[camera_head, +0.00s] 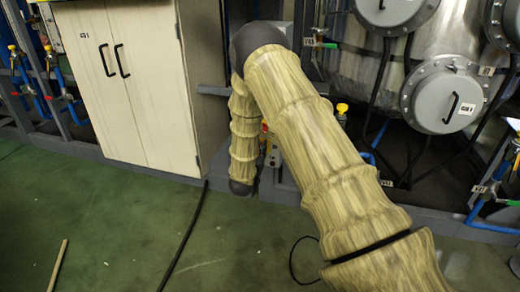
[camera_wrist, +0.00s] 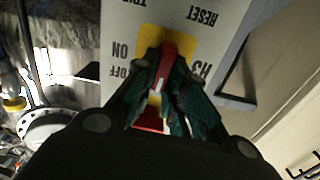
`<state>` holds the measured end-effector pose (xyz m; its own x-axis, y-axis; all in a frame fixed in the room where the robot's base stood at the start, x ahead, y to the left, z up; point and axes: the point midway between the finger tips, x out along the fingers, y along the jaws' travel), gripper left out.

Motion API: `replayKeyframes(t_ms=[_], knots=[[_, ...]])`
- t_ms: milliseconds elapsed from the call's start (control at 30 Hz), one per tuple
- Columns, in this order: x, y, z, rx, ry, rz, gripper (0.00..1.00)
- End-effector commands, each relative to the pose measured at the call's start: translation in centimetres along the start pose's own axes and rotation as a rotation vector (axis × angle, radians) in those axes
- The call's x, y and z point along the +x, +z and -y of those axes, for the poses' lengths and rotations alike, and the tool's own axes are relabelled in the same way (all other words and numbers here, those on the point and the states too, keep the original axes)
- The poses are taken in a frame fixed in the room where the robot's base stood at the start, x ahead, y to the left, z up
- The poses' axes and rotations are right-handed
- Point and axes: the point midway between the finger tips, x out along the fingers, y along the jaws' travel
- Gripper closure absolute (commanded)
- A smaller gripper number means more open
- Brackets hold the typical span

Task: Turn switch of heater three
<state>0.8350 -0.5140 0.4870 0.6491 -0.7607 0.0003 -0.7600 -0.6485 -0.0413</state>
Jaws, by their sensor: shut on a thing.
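The heater switch shows in the wrist view as a red handle (camera_wrist: 166,66) on a yellow plate (camera_wrist: 183,47). The plate is on a pale panel (camera_wrist: 228,45) with upside-down lettering that includes ON, OFF and RESET. My gripper (camera_wrist: 165,75), with dark green fingers, is shut on the red handle, one finger on each side. The fingers hide part of the handle and plate. In the head view my arm covers most of the switch area, and my gripper is hidden.
A cream two-door cabinet (camera_head: 125,75) stands left of my arm. A steel tank (camera_head: 360,60) with round hatches (camera_head: 444,97) and blue pipes stands to the right. A dark cable (camera_head: 185,240) and a thin stick (camera_head: 58,264) lie on the otherwise open green floor (camera_head: 110,225).

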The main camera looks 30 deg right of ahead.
Motion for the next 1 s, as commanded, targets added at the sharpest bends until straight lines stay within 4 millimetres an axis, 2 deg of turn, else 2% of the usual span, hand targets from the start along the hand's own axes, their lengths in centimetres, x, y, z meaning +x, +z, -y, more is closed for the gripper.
replayKeyframes(t_ms=[267,1000], knots=[[-0.1,0.0,-0.4,0.166,0.003,0.004,1.0],[-0.1,0.6,-1.2,0.865,0.006,0.003,1.0]])
